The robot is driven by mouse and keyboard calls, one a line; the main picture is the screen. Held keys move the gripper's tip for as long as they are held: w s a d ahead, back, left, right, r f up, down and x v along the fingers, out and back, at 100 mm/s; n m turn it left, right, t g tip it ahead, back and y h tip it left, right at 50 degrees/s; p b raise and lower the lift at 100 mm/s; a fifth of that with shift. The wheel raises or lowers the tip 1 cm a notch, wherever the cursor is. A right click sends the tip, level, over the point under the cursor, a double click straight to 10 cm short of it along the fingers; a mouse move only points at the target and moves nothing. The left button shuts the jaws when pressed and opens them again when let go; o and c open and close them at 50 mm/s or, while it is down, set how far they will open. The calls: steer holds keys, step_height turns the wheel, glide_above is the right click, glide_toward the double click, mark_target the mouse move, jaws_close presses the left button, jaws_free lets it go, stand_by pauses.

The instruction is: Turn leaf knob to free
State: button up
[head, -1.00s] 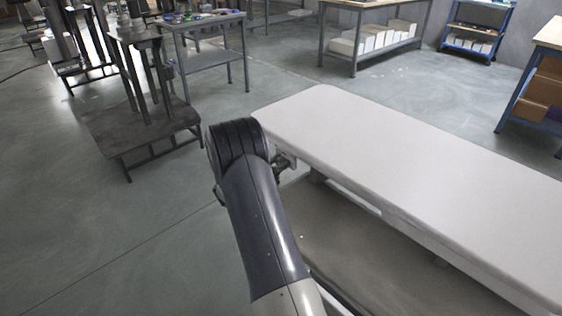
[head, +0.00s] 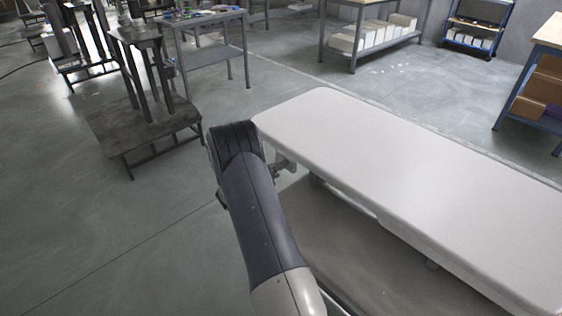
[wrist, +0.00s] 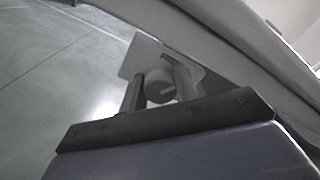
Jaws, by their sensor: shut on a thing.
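The leaf knob (wrist: 159,88) is a small grey round piece under the edge of the white table top (head: 400,170), in front of a light flat plate (wrist: 138,58). In the wrist view my gripper (wrist: 160,92) has one finger on each side of the knob and is shut on it. In the head view my gripper (head: 284,165) is small, at the near left corner of the top, partly hidden by my dark arm. The knob cannot be made out in the head view.
A lower grey surface (head: 350,250) lies beneath the white top. A dark stand on a low platform (head: 145,130) is on the floor to the left. A grey worktable (head: 205,55) stands behind.

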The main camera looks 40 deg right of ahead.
steer(key=n+p, duration=0.2)
steer(key=n, duration=0.4)
steer(key=shift+n, duration=0.3)
steer(key=shift+p, duration=0.3)
steer(key=o, duration=1)
steer(key=shift+c, duration=0.2)
steer(key=shift+w, duration=0.1)
steer(key=shift+r, duration=0.1)
